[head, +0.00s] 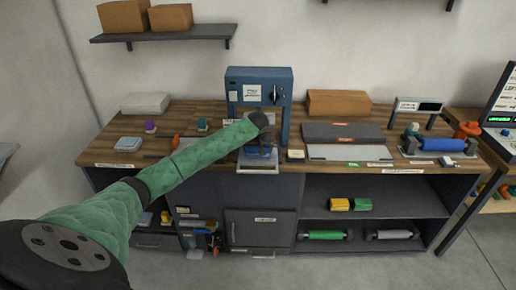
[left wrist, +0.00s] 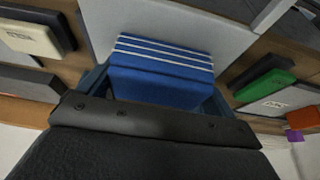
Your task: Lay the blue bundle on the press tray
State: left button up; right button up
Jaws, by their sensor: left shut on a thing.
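My left arm reaches across the head view to the press, where my left gripper (head: 262,136) is low over the press tray. In the left wrist view, my left gripper (left wrist: 160,95) is shut on the blue bundle (left wrist: 160,70), a blue block with white stripes. The bundle also shows as a blue patch under the gripper in the head view (head: 259,152). The grey press tray (head: 258,164) lies below it, and its surface shows in the left wrist view (left wrist: 225,35). I cannot tell whether the bundle touches the tray. My right gripper is not in view.
The blue press frame (head: 259,74) stands around the tray. Dark and light grey flat panels (head: 345,152) and a blue roller (head: 438,144) lie to the right on the wooden bench. A small pale box (head: 296,155) is close to the tray. Pads and knobs stand left.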

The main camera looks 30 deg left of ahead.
pick_arm(q)
jog(key=shift+f, duration=0.1)
jog(key=o, duration=0.8)
jog(key=shift+c, duration=0.2)
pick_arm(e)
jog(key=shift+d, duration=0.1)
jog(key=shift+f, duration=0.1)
pick_arm(q)
jog(key=shift+d+r, duration=0.1)
jog(key=shift+r, duration=0.2)
jog(key=b+v, duration=0.3)
jog(key=v, duration=0.8)
jog(key=shift+s+r, duration=0.15)
jog(key=shift+r, duration=0.15)
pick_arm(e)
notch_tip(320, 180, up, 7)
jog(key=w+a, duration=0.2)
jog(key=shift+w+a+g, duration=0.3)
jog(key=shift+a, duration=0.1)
